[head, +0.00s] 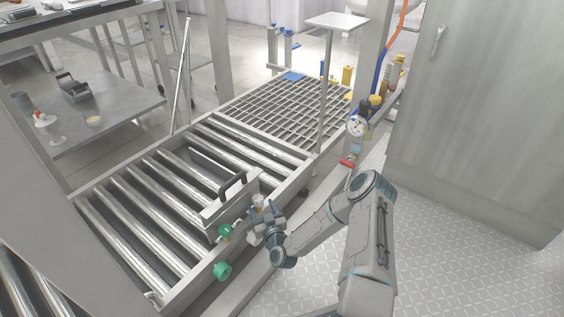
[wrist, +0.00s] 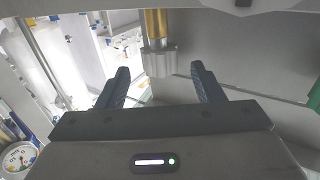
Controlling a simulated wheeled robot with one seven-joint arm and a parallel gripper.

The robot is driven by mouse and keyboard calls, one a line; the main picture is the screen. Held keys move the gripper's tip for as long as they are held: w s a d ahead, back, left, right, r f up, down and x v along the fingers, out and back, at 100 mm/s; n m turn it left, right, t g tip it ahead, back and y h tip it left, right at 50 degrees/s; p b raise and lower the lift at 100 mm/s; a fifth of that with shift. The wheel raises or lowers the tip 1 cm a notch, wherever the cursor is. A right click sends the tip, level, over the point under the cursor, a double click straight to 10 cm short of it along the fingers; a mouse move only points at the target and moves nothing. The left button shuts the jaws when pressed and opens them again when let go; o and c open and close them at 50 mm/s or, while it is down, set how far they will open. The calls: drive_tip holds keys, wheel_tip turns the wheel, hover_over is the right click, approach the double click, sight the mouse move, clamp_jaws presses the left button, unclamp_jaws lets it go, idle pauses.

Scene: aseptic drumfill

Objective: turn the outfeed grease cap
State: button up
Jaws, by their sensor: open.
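A brass-coloured cylinder on a grey collar (wrist: 156,24), which looks like the grease cap, shows at the top of the wrist view. It stands against a grey metal face, roughly in line with the gap between my fingers and beyond their tips. My gripper (wrist: 160,68) is open, with its two dark blue fingers apart and nothing between them. In the head view my gripper (head: 262,218) is at the near side rail of the roller conveyor (head: 127,229). The cap is hard to make out there, close to the gripper. I cannot tell whether a finger touches it.
Two green knobs, an upper one (head: 225,231) and a lower one (head: 222,271), sit on the rail left of my gripper. A pressure gauge (head: 356,126) is farther back. Tread-plate floor (head: 460,245) is clear at right.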

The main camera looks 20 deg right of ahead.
drive_tip(key=s+d+p, duration=0.1)
drive_tip(key=s+p, duration=0.3)
drive_tip(key=s, duration=0.8)
drive_tip(key=w+r+n+g+y+p, duration=0.3)
drive_tip(key=w+r+n+g, duration=0.15)
drive_tip(key=r, duration=0.25)
drive_tip(key=s+d+r+g+h+p, duration=0.1)
drive_tip(key=d+r+g+p, duration=0.1)
drive_tip(key=r, duration=0.8)
drive_tip(key=d+r+g+h+p, duration=0.1)
drive_tip(key=r+g+p, duration=0.3)
drive_tip(key=r, duration=0.7)
drive_tip(key=shift+s+d+h+p, duration=0.4)
drive_tip(key=shift+h+p, duration=0.2)
drive_tip(key=shift+h, duration=0.2)
drive_tip(key=shift+r+g, duration=0.1)
drive_tip(key=shift+g, duration=0.15)
